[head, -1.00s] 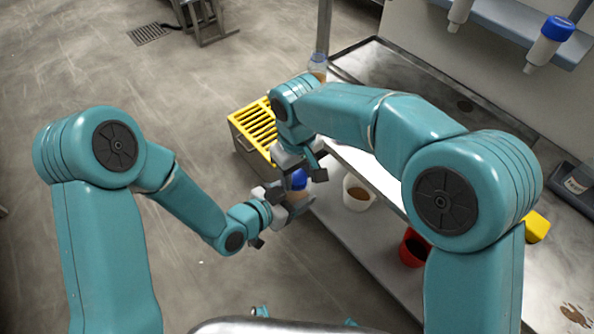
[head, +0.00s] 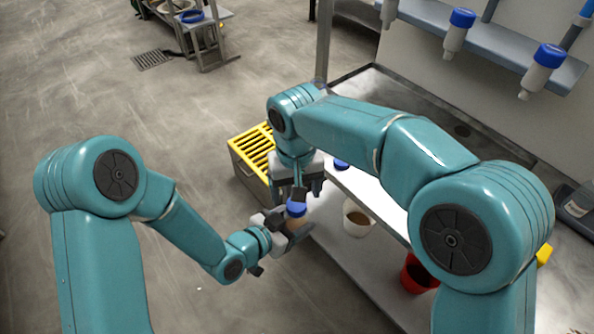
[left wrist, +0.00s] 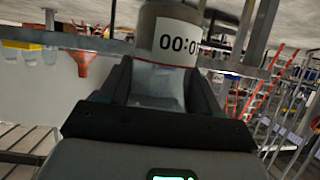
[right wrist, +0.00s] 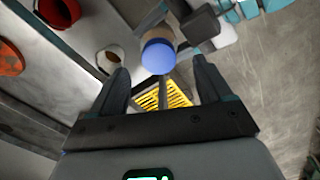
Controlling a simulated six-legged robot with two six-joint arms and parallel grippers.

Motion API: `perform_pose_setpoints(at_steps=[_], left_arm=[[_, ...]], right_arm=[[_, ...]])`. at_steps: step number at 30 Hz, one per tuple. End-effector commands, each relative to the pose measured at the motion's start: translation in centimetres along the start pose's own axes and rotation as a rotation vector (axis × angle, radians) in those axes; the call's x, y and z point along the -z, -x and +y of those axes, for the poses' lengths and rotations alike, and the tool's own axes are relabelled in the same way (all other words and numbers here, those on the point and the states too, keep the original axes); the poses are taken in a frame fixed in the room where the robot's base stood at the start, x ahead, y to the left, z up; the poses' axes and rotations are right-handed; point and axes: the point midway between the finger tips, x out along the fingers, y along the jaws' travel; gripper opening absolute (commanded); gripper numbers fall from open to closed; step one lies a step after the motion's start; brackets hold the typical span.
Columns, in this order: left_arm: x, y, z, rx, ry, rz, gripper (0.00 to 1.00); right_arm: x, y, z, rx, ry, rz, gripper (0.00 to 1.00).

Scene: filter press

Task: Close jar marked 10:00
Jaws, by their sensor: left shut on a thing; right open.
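The jar with a blue lid is held by my left gripper (head: 280,224), which is shut on its body (head: 298,224). In the left wrist view the jar (left wrist: 172,28) carries a white label reading "00:0", the rest cut off, so the marking is only partly legible. The blue lid (head: 296,208) sits on the jar's top; how tightly is not visible. My right gripper (head: 295,190) points down just above the lid. In the right wrist view it is open (right wrist: 160,85), with the lid (right wrist: 158,57) apart from and beyond its fingertips.
A yellow-slatted crate (head: 238,168) stands behind the grippers. On the lower shelf are a white cup (head: 352,224) with brown contents and a red cup (head: 416,276). Blue-capped bottles (head: 547,62) hang from the wall rack. Floor at left is clear.

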Motion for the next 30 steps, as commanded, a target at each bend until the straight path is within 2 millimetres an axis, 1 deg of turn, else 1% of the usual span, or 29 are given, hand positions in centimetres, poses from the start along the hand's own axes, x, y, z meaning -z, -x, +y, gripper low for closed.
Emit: perform_pose_setpoints(at_steps=[1, 6, 9, 12, 17, 30], left_arm=[[0.1, 0.0, 0.0, 0.0, 0.0, 0.002, 0.0], [0.1, 0.0, 0.0, 0.001, -0.001, 0.002, 0.0], [0.1, 0.0, 0.0, 0.001, -0.001, 0.002, 0.0], [0.1, 0.0, 0.0, 0.001, -0.001, 0.003, 0.0], [0.1, 0.0, 0.0, 0.001, -0.001, 0.003, 0.0], [0.1, 0.0, 0.0, 0.001, -0.001, 0.003, 0.0]], right_arm=[[0.1, 1.2, 0.0, 0.001, -0.001, 0.005, 0.78], [0.1, 4.9, 0.1, -0.001, -0.003, 0.005, 0.78], [0.1, 6.5, 0.2, -0.002, -0.003, 0.003, 0.78], [0.1, 7.6, 0.2, -0.003, -0.003, 0.002, 0.78], [0.1, 8.3, 0.2, -0.003, -0.003, 0.001, 0.78], [0.1, 8.2, 0.2, -0.004, -0.003, 0.001, 0.78]])
